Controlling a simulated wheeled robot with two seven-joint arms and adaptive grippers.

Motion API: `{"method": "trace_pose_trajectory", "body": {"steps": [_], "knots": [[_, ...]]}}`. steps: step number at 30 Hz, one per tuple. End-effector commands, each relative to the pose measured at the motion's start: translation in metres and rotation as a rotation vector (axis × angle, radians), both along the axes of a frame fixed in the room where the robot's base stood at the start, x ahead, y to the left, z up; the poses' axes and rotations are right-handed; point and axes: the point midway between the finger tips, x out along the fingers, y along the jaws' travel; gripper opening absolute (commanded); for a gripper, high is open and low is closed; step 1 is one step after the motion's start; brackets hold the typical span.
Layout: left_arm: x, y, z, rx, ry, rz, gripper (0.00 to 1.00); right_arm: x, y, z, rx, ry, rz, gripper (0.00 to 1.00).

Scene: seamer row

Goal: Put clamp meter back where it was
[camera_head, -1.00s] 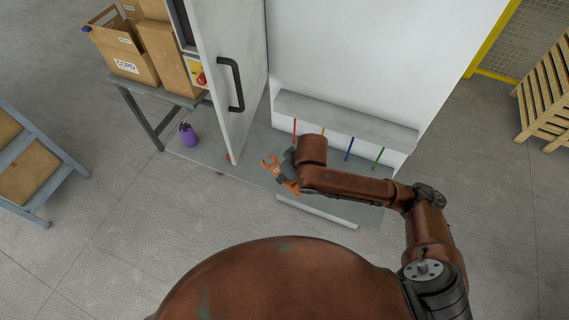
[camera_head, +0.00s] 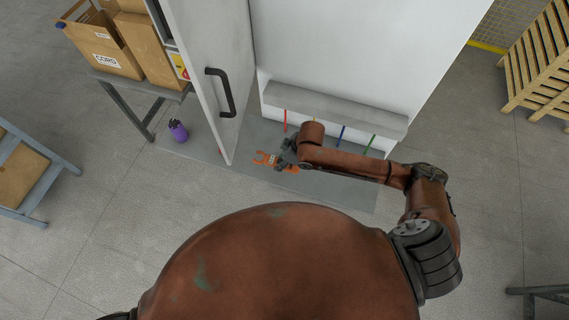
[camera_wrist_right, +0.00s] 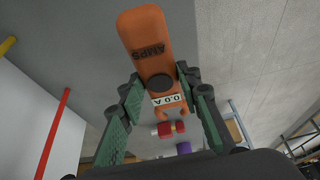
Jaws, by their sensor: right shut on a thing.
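The clamp meter (camera_head: 262,158) is orange with a forked jaw end and a dark middle. In the head view it is at my right gripper (camera_head: 284,158), over the grey shelf at the foot of the white cabinet. The wrist view shows the clamp meter (camera_wrist_right: 148,38) close up, with "AMPS" on its body and a display reading 0.0 A. My right gripper (camera_wrist_right: 165,105) has its green-padded fingers on both sides of it and is shut on it. I cannot tell whether the meter touches the shelf. My left gripper is not in view.
The cabinet door (camera_head: 212,75) with a black handle stands open to the left. Red, blue and green rods (camera_head: 341,135) stand along the ledge. A purple container (camera_head: 178,131) is left of the door. A table with cardboard boxes (camera_head: 105,45) is behind it. A wooden pallet rack (camera_head: 540,65) stands right.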

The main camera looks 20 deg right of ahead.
Motion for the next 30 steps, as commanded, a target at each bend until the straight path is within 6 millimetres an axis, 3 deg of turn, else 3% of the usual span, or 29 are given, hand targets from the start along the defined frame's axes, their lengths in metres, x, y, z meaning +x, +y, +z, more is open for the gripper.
{"method": "trace_pose_trajectory", "body": {"steps": [2,5,14,19,26,27,30], "knots": [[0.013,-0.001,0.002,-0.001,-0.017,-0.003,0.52,0.003,-0.005,-0.006,0.000,0.000,-0.001,0.01],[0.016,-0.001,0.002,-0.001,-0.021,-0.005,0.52,0.005,-0.008,-0.011,0.000,0.000,-0.001,0.01],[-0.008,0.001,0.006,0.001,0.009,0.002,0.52,0.008,-0.014,-0.046,0.000,0.000,-0.001,0.01],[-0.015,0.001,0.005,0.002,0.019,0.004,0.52,0.008,-0.014,-0.049,0.000,-0.001,0.000,0.01],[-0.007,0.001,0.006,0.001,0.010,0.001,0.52,0.008,-0.014,-0.052,-0.001,-0.001,0.000,0.01],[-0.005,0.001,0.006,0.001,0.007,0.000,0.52,0.007,-0.014,-0.052,0.000,0.000,0.000,0.33],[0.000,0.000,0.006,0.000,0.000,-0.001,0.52,0.007,-0.014,-0.052,-0.001,0.001,0.000,0.40]]}}
